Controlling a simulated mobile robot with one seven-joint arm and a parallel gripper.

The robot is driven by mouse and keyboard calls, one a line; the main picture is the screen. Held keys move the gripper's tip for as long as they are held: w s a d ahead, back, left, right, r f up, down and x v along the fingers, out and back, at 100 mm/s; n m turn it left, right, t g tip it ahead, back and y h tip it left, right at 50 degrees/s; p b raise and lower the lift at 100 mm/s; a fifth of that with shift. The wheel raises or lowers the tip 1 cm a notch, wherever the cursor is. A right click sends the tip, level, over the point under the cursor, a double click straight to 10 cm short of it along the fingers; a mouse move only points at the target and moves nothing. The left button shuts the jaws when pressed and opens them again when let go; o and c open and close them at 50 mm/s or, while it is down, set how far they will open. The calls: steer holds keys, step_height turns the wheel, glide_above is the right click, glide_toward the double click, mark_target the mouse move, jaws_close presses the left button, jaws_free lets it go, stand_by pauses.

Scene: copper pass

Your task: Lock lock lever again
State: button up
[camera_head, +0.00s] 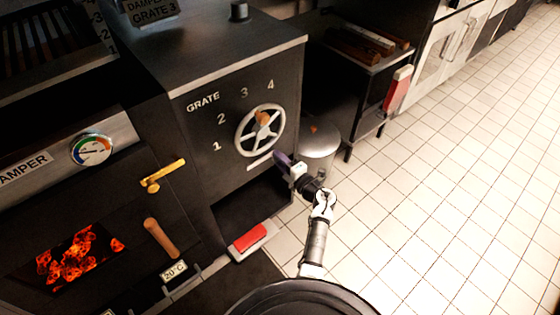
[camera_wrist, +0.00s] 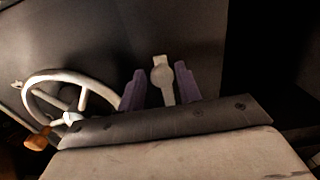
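The lock lever (camera_wrist: 163,82) is a small pale lever with a round hub on the dark panel in the wrist view. It stands roughly upright in that picture, between my two purple fingertips. My gripper (camera_wrist: 160,88) is open around it, with a gap visible on both sides. In the head view my gripper (camera_head: 284,161) is at the panel, low and right of the grate handwheel (camera_head: 238,138); the lever is not clearly visible there. The wheel, with its orange knob (camera_wrist: 37,141), is left of my fingers in the wrist view.
A pale strip (camera_head: 260,161) lies below the wheel. A grey bin (camera_head: 320,140) stands close behind my gripper. A brass handle (camera_head: 163,176) and glowing firebox (camera_head: 78,258) are left. A red block (camera_head: 250,237) lies low beneath the panel. Tiled floor (camera_head: 440,180) is clear to the right.

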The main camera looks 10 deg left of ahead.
steer(key=shift+o, duration=1)
steer(key=v, duration=1.4)
steer(key=shift+a, duration=0.1)
